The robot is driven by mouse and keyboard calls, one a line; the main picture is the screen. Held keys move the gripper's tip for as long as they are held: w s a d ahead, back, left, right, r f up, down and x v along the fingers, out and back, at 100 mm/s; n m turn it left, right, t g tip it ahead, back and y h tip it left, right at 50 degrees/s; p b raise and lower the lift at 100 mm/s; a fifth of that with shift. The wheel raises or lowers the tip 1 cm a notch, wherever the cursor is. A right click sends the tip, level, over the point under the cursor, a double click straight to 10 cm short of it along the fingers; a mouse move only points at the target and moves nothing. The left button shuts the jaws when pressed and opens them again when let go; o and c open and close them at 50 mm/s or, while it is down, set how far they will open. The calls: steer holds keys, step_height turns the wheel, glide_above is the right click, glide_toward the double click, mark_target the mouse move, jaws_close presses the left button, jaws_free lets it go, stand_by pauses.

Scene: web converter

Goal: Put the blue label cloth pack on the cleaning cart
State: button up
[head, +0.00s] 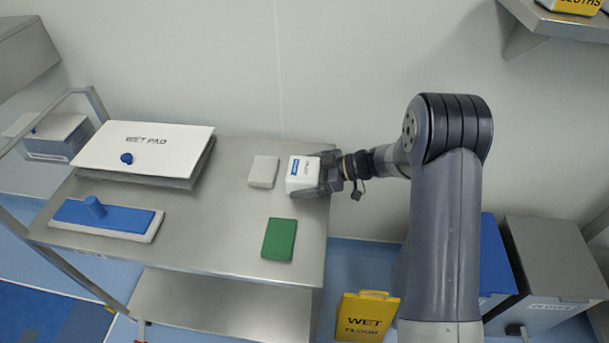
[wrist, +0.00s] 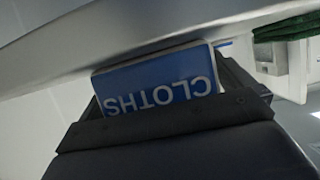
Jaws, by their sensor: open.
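The cloth pack (head: 301,182), white with a blue label, sits on the top of the steel cleaning cart (head: 215,232), near its right end. Its blue face, reading CLOTHS upside down, fills the middle of the wrist view (wrist: 160,82). My gripper (head: 326,175) is at the cart's right edge, open, with its dark fingers around or right beside the pack. Whether the fingers touch the pack cannot be told.
A grey-white pad (head: 263,172) lies just left of the pack, and a green pad (head: 279,239) lies in front. A WET PAD box (head: 140,146) and a blue mop head (head: 108,218) occupy the cart's left. A yellow wet-floor sign (head: 366,315) and bins (head: 548,262) stand right.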

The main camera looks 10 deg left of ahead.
mark_target(297, 167)
steer(key=shift+r, duration=0.2)
steer(key=v, duration=1.2)
steer(key=shift+f, duration=0.15)
steer(key=x, duration=1.1)
steer(key=shift+s+a, duration=0.1)
steer(key=shift+a, duration=0.45)
steer(key=shift+d+r, duration=0.1)
steer(key=shift+r, duration=1.55)
